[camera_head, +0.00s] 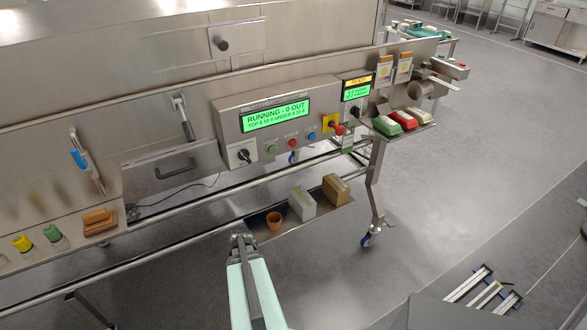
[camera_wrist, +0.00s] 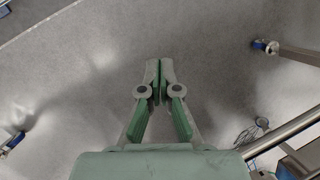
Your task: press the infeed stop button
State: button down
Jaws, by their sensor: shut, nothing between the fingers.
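The control panel (camera_head: 228,122) is on the machine's front, with a green display reading "RUNNING - 0 OUT". Below the display are a black selector knob (camera_head: 243,155), a green button (camera_head: 271,149), a red button (camera_head: 292,143) and a blue button (camera_head: 311,136). A red mushroom button (camera_head: 339,130) sits by a yellow plate. Another red button (camera_head: 462,65) tops a small box at the far right end. Their labels are too small to read, so I cannot tell which is the infeed stop. My gripper (camera_head: 241,238) is shut and empty, below and apart from the panel; in the wrist view (camera_wrist: 160,68) it is over bare floor.
A low shelf (camera_head: 262,213) behind my gripper holds a brown pot (camera_head: 274,221) and two blocks. A rail (camera_head: 190,187) crosses under the panel. A side tray carries green, red and pale items (camera_head: 403,120). A handle (camera_head: 178,169) juts out left.

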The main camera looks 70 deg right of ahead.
aim_at(293, 143)
jog(key=s+d+r+m+t+h+p, duration=0.15)
jog(key=s+d+r+m+t, duration=0.35)
jog(key=d+r, duration=0.7)
jog(key=s+d+r+m+t+h, duration=0.25)
jog(key=s+d+r, duration=0.45)
jog(key=d, duration=0.8)
jog(key=s+d+r+m+t, duration=0.1)
jog(key=d+r, duration=0.3)
jog(key=r, duration=0.4)
jog(key=s+d+r+m+t, duration=0.1)
jog(key=s+d+r+t, duration=0.2)
jog(key=r, duration=0.6)
jog(key=shift+s+d+t+p, duration=0.15)
jog(key=shift+d+t+p, duration=0.2)
jog(key=shift+t, duration=0.1)
jog(key=shift+m, duration=0.25)
jog(key=w+d, duration=0.5)
jog(key=w, duration=0.1)
jog(key=shift+w+d, duration=0.3)
jog(key=shift+d, duration=0.1)
jog(key=shift+w+d, duration=0.1)
jog(key=shift+w+d, duration=0.2)
